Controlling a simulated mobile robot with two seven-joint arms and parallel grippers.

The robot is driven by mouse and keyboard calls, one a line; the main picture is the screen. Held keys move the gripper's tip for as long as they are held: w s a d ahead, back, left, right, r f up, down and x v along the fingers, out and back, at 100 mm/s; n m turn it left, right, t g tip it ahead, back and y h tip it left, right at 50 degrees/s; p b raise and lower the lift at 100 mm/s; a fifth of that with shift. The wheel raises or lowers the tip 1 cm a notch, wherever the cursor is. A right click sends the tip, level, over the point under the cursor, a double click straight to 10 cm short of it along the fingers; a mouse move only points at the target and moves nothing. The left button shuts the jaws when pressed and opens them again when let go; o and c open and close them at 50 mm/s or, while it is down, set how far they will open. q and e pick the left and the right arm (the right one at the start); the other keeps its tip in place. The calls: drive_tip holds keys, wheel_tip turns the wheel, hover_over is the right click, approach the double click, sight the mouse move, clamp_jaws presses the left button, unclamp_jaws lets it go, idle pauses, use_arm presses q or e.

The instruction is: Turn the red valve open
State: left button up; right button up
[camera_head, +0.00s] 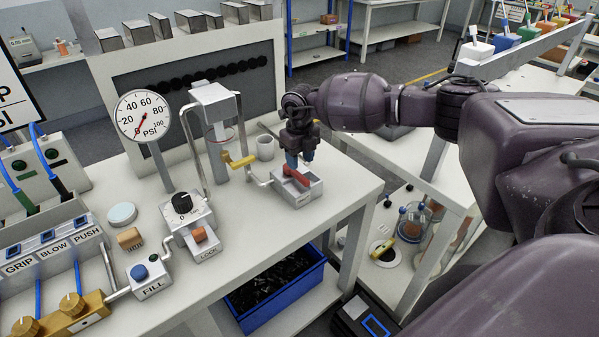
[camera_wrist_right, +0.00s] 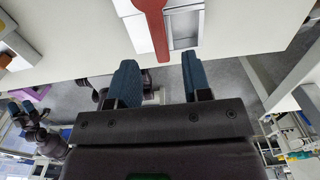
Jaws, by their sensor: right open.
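The red valve handle (camera_head: 296,175) is a flat red lever on a small grey box (camera_head: 310,190) near the right end of the bench. In the right wrist view the handle (camera_wrist_right: 153,28) points down toward my fingers, with its rounded end at the top. My right gripper (camera_head: 300,160) is directly at the handle in the head view, fingers pointing down. In the wrist view its two blue fingers (camera_wrist_right: 161,78) are apart with nothing between them, and the handle's tip is just beyond them. A small dark arm with bluish fingers, apparently my left gripper (camera_wrist_right: 27,108), shows at the wrist view's left edge.
A pipe with a yellow handle (camera_head: 241,161) and a white cup (camera_head: 265,148) stand close left of the grey box. A pressure gauge (camera_head: 144,115) stands further left, its needle low. A blue bin (camera_head: 277,300) is below the bench.

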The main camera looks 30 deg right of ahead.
sight(300, 175)
drive_tip(key=shift+f, duration=2.7)
clamp_jaws()
